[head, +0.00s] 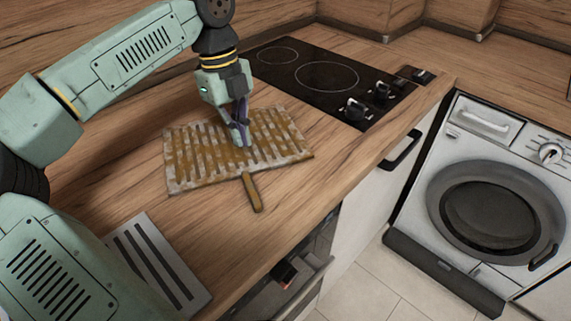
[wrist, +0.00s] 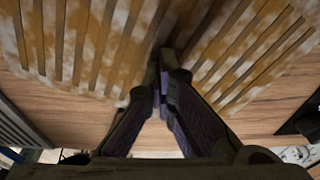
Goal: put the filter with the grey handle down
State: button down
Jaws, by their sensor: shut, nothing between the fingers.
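A slatted, grimy filter (head: 212,160) with a pale grey, worn rim and brown-yellow slats lies flat on the wooden counter. Its short handle (head: 251,193) looks brown with dark edges rather than clearly grey, and points toward the counter's front edge. The slats also fill the upper part of the wrist view (wrist: 85,45). My gripper (head: 244,138) points down over the middle of the filter. Its fingers (wrist: 166,62) are together with nothing between them. Whether the fingertips touch the slats I cannot tell. They hide a small part of the slats.
A black hob (head: 335,84) with knobs lies behind and to the right. A pale panel with dark slots (head: 157,262) lies at front left, partly behind my arm. A washing machine (head: 487,205) stands right. Bare counter (head: 325,185) lies right of the filter.

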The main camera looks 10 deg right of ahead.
aim_at(207, 121)
jog(key=shift+w+a+r+p, duration=0.1)
jog(key=shift+a+r+p, duration=0.05)
jog(key=shift+r+p, duration=0.3)
jog(key=w+a, duration=0.2)
jog(key=w, duration=0.1)
jog(key=w+a+b, duration=0.1)
jog(key=w+a, duration=0.1)
jog(key=w, duration=0.1)
jog(key=w+a+b, duration=0.1)
jog(key=w+a, duration=0.2)
jog(key=shift+w, duration=0.35)
